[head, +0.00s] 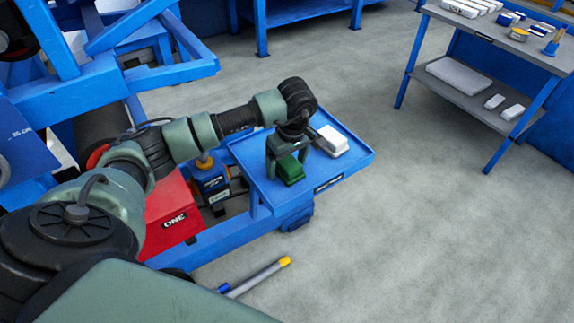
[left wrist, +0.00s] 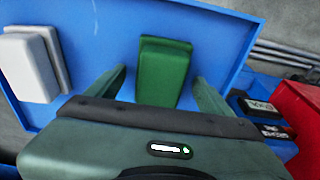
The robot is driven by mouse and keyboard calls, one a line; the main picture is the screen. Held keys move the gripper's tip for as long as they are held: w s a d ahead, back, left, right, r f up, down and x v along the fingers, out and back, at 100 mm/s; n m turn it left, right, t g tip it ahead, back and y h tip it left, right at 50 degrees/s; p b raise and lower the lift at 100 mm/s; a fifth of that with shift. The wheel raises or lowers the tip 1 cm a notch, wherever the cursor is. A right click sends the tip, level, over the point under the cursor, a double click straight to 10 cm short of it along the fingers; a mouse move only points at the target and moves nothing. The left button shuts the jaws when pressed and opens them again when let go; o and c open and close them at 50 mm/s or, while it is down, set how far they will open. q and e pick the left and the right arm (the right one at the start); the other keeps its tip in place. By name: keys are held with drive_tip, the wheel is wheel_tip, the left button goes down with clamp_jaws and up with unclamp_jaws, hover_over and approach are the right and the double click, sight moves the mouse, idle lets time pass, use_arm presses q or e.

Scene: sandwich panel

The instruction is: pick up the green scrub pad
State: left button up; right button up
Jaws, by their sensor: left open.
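The green scrub pad (head: 290,168) lies on a blue tray (head: 262,180). In the left wrist view the pad (left wrist: 163,72) sits ahead of and between the two fingers, with the blue tray surface (left wrist: 105,50) around it. My left gripper (head: 289,158) points down over the pad and is open. In the left wrist view, the left gripper (left wrist: 158,90) has a finger on each side of the pad's near end, with gaps showing. Whether the fingertips are at the pad's height is hard to tell. My right gripper is not in view.
A white pad (head: 331,140) lies on the tray beside the green one; it also shows in the left wrist view (left wrist: 30,65). A red box (head: 172,212) stands left of the tray. A blue-framed table (head: 480,50) with several items stands at the right. The floor between is clear.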

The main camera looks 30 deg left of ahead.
use_arm(q)
drive_tip(key=shift+f, duration=0.2)
drive_tip(key=c, duration=1.5)
drive_tip(key=shift+r, duration=0.1)
drive_tip(key=shift+r, duration=0.15)
wheel_tip(320, 180, up, 13)
drive_tip(key=b, duration=0.1)
wheel_tip(320, 180, up, 6)
hover_over(288, 160)
drive_tip(key=shift+a+r+p, duration=0.1)
drive_tip(key=shift+r+p, duration=0.3)
drive_tip(key=shift+r, duration=0.1)
